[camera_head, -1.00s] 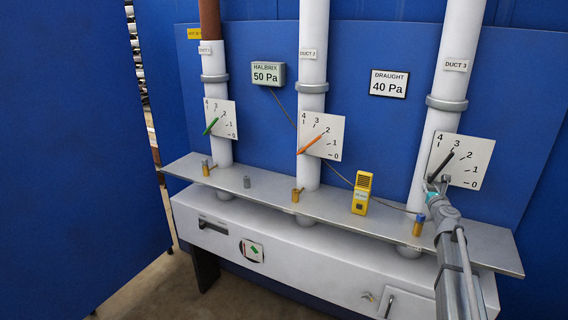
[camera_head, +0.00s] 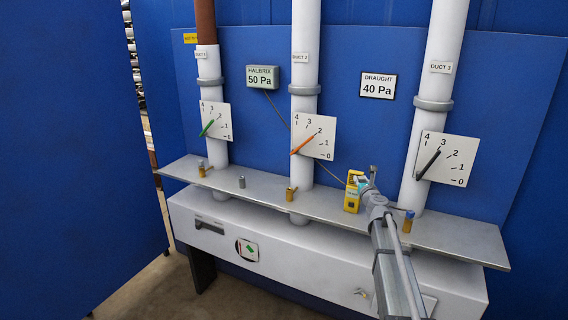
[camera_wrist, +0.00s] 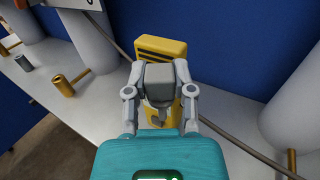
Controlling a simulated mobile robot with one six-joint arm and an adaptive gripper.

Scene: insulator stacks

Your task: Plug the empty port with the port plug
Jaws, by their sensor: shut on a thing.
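My gripper (camera_head: 368,178) is over the shelf, in front of the yellow meter. In the wrist view my gripper (camera_wrist: 160,78) is closed around a small grey thing (camera_wrist: 160,82); I cannot tell exactly what it is. A grey cylinder, plug-like, (camera_head: 242,182) stands on the shelf between Duct 1 and Duct 2; it also shows in the wrist view (camera_wrist: 23,62). The Duct 2 brass port (camera_head: 291,193) has no cap on it and also shows in the wrist view (camera_wrist: 66,86). The Duct 1 port (camera_head: 202,169) has a grey top. The Duct 3 port (camera_head: 408,221) has a blue top.
The yellow meter (camera_head: 351,194) stands upright on the metal shelf (camera_head: 325,200), directly behind my gripper, with a cable beside it. White ducts (camera_head: 304,120) with dial plates rise behind. The shelf between the Duct 2 port and the meter is clear.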

